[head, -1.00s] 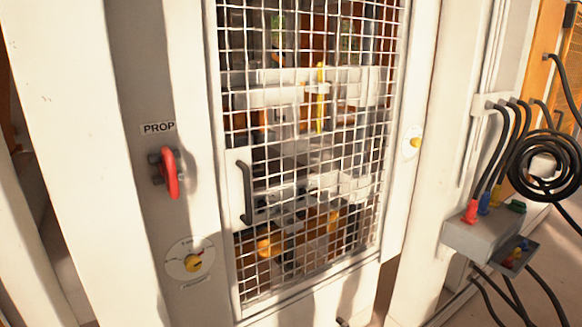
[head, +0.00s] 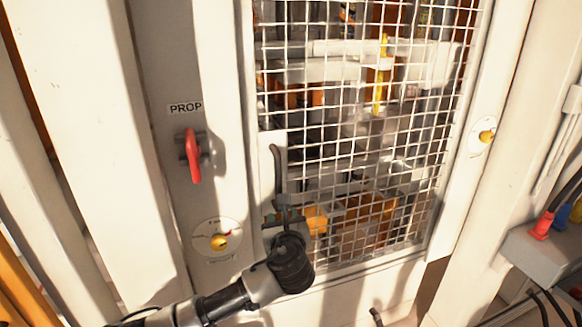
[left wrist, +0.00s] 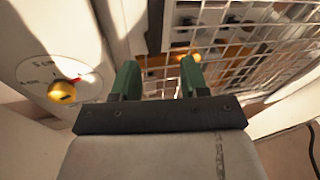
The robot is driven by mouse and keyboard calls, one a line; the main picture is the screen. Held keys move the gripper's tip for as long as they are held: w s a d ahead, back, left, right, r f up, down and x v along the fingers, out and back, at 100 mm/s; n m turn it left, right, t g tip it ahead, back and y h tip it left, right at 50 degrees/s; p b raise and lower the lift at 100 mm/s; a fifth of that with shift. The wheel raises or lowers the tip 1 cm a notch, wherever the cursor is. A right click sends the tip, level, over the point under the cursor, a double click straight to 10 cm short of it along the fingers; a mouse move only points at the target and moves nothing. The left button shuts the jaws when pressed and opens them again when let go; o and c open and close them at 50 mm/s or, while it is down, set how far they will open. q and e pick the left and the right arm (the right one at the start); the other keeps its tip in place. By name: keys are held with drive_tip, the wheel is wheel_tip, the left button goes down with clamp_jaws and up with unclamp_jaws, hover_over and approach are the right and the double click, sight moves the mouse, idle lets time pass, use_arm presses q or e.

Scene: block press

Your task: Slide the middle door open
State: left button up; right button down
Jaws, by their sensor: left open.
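The middle door is a white wire-mesh panel (head: 350,140) in a white frame. Its dark upright handle (head: 277,165) is at the door's left side; the lower end is hidden by my gripper. My left gripper (head: 285,212) comes from below and is at the lower part of the handle. In the left wrist view its two green fingers (left wrist: 158,78) are apart. A dark upright bar, seemingly the handle (left wrist: 155,25), shows just beyond and between the fingertips. I cannot tell whether they touch it. My right gripper is not in view.
A red lever (head: 193,155) under a PROP label and a yellow dial (head: 218,240) sit on the left post, close to my left arm. Another yellow knob (head: 486,137) is on the right post. A grey box with cables (head: 540,255) is at far right.

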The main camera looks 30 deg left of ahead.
use_arm(q)
drive_tip(key=m+y, duration=0.1)
approach(278, 179)
drive_tip(key=w+f, duration=0.1)
drive_tip(key=w, duration=0.1)
drive_tip(key=a+t, duration=0.1)
drive_tip(key=x, duration=0.3)
drive_tip(key=p+x, duration=0.1)
drive_tip(key=x, duration=0.3)
drive_tip(key=p+x, duration=0.1)
drive_tip(key=x, duration=0.2)
drive_tip(key=shift+a+r, duration=0.25)
drive_tip(key=shift+a, duration=0.15)
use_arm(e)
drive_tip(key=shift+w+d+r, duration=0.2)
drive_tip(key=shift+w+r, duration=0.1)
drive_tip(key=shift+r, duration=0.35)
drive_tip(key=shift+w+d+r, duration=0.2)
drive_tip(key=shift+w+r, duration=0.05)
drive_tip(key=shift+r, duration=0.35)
use_arm(q)
clamp_jaws()
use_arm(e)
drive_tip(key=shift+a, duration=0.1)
